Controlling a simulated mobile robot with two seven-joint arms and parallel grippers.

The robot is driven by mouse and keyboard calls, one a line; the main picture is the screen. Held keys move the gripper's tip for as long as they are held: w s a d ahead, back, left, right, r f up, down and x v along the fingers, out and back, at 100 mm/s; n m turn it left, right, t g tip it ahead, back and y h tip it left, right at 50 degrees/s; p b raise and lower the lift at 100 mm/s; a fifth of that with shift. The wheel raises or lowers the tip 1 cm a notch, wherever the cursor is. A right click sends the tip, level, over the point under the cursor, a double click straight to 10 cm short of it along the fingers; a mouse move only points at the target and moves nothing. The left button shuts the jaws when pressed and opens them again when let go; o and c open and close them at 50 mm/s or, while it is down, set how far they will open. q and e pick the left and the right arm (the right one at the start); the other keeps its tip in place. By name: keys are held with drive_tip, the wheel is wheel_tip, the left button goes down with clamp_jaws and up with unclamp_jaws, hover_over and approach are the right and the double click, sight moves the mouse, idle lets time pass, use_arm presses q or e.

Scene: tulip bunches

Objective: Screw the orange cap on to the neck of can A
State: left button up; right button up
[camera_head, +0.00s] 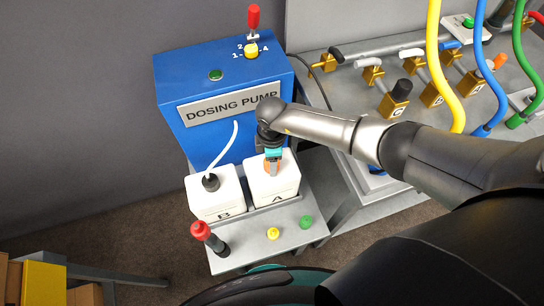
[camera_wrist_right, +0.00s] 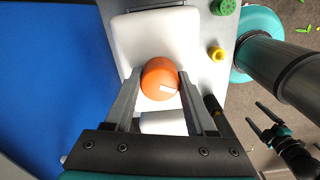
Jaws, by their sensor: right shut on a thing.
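Can A (camera_head: 275,188) is a white can with a letter A, standing in the tray beside can B; it also shows in the right wrist view (camera_wrist_right: 148,40). My right gripper (camera_head: 271,158) points down over its top and is shut on the orange cap (camera_head: 267,169). In the right wrist view the cap (camera_wrist_right: 159,78) sits between the two fingers, over the can's top. The neck is hidden, so I cannot tell whether the cap is seated on it. My left gripper (camera_wrist_right: 263,119) shows at the right of the wrist view, open and empty, away from the cans.
Can B (camera_head: 213,192) has a black cap with a white hose to the blue dosing pump (camera_head: 215,145) behind. A yellow cap (camera_head: 273,233), a green cap (camera_head: 306,222) and a red-topped black piece (camera_head: 207,237) stand on the grey shelf (camera_head: 255,250). Hoses and valves are at the right.

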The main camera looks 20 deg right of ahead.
drive_tip(key=shift+m, duration=0.3)
drive_tip(key=shift+r+m+p, duration=0.1)
drive_tip(key=shift+m+p, duration=0.7)
drive_tip(key=shift+m, duration=0.4)
drive_tip(key=shift+m+p, duration=0.6)
drive_tip(key=shift+m, duration=0.7)
drive_tip(key=o, duration=1.4)
